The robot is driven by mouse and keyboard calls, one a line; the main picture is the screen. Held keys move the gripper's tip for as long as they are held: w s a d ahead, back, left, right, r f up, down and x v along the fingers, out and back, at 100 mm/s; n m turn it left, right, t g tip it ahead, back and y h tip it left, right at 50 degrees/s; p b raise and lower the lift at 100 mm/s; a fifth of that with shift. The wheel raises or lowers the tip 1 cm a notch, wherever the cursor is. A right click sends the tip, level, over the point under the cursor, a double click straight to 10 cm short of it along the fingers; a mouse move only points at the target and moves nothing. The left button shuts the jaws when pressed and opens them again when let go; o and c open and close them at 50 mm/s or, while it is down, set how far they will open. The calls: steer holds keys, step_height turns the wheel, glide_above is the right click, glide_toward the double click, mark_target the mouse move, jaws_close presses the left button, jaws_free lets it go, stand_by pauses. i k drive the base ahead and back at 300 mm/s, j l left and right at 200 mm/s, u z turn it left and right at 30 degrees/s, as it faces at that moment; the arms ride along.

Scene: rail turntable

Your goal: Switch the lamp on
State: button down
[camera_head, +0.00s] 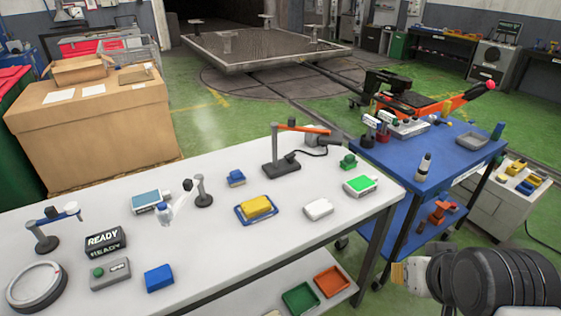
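Three lamp-like stands are on the white table, and I cannot tell for sure which is the lamp. One has a grey post and an orange arm (283,150), with a dark cable at its right. A small stand (203,190) with a dark round base and pale tilted head is mid-table. Another, with a blue-and-white arm (46,230), is at the left. No lit bulb is discernible. A grey box with a green button (110,273) lies at the front left. Dark parts of my arm fill the lower right corner; my gripper's fingers do not show.
The white table (225,245) also holds a READY sign (105,241), a round grey ring (37,287), a yellow block (257,207) on a blue tray and a green-topped box (360,186). A blue cart (425,172) stands at the right.

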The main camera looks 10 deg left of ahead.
mark_target(292, 154)
steer(key=i+l+u, duration=0.1)
steer(key=i, duration=0.45)
steer(key=i+l+u, duration=0.15)
steer(key=i+l, duration=0.2)
steer(key=i, duration=0.15)
steer(key=i+l+u, duration=0.1)
steer(key=i+l, duration=0.2)
steer(key=i, duration=0.2)
